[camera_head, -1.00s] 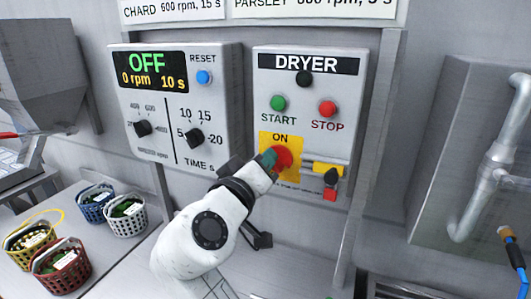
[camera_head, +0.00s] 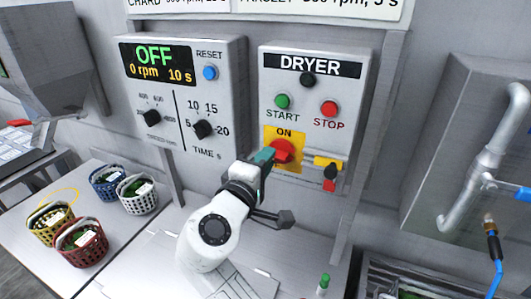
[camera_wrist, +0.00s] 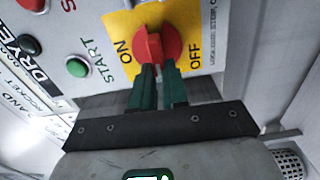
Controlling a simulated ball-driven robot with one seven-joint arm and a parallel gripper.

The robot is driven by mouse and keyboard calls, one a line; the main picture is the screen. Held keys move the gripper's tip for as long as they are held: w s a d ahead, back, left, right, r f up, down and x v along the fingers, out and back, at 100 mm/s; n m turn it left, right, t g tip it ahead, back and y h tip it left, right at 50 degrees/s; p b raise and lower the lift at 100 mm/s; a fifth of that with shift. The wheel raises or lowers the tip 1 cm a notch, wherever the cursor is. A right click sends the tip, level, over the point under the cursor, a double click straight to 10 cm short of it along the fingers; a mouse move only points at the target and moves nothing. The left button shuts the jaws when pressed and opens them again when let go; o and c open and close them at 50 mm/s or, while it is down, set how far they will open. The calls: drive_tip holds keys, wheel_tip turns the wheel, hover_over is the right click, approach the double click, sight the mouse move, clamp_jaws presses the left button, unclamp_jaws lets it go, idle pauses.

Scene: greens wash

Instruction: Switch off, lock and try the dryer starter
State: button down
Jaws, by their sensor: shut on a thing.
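The grey dryer starter box (camera_head: 350,75) hangs on the wall, with a green START button (camera_head: 282,101) and a red STOP button (camera_head: 329,108). Below them a red rotary switch (camera_head: 283,150) sits on a yellow plate (camera_head: 298,136). In the wrist view ON is printed left of the red switch (camera_wrist: 160,45) and OFF right of it. My gripper (camera_wrist: 156,75) is shut on the red switch with its green fingers. In the head view my gripper (camera_head: 266,155) comes from the lower left. The handle's exact angle is unclear. A red padlock (camera_head: 329,185) hangs beside a yellow piece (camera_head: 327,162) at the box's lower right.
A control box (camera_head: 228,75) to the left shows OFF, 0 rpm, 10 s. Several baskets, including a red one (camera_head: 82,244), stand on the left table. A pipe (camera_head: 482,170) runs at the right. A small green-topped item (camera_head: 323,284) is at the bottom.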

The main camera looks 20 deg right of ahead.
drive_tip(key=shift+f+n, duration=0.1)
drive_tip(key=shift+n, duration=0.2)
drive_tip(key=c, duration=1.1)
unclamp_jaws()
drive_tip(key=shift+c, duration=0.2)
drive_tip(key=b+v, duration=0.3)
drive_tip(key=v, duration=0.7)
drive_tip(key=shift+s+a, duration=0.25)
drive_tip(key=shift+a, duration=0.05)
